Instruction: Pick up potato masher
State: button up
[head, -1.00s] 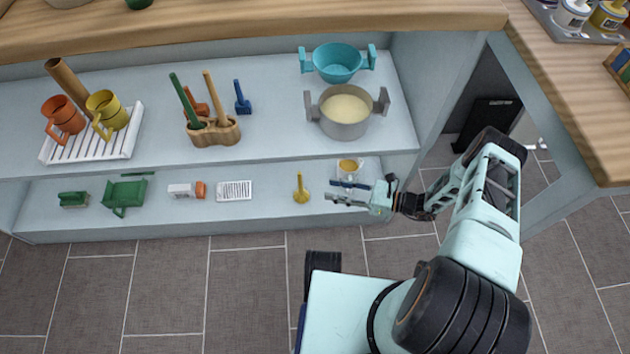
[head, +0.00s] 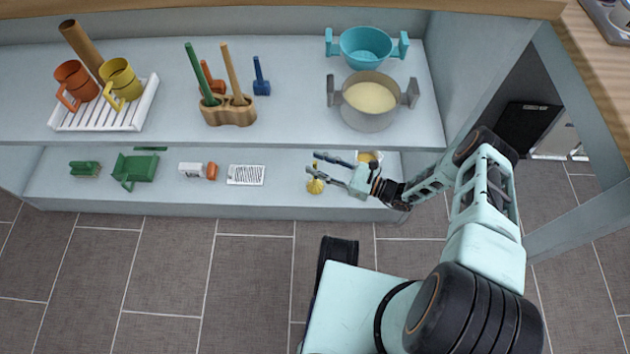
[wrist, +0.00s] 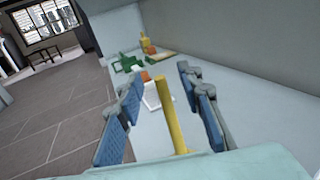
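A yellow upright tool (head: 315,186) with a thin handle and a wider base stands on the lower shelf; it looks like the potato masher. My gripper (head: 316,161) is at the lower shelf, open, with its fingers reaching left around the height of the handle. In the wrist view the yellow handle (wrist: 172,120) rises between the two blue-padded fingers of my gripper (wrist: 161,76). Bare gaps show on both sides of the handle, and I see no contact.
The upper shelf (head: 300,125) overhangs the lower one. A grater (head: 246,175), a white box (head: 190,169) and a green dustpan-like item (head: 135,170) lie further left on the lower shelf. A clear container with yellow contents (head: 369,157) is partly hidden behind my gripper.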

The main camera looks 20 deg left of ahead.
jog(key=shift+w+a, duration=0.15)
jog(key=shift+a, duration=0.5)
grip_shut()
jog(key=shift+r, duration=0.2)
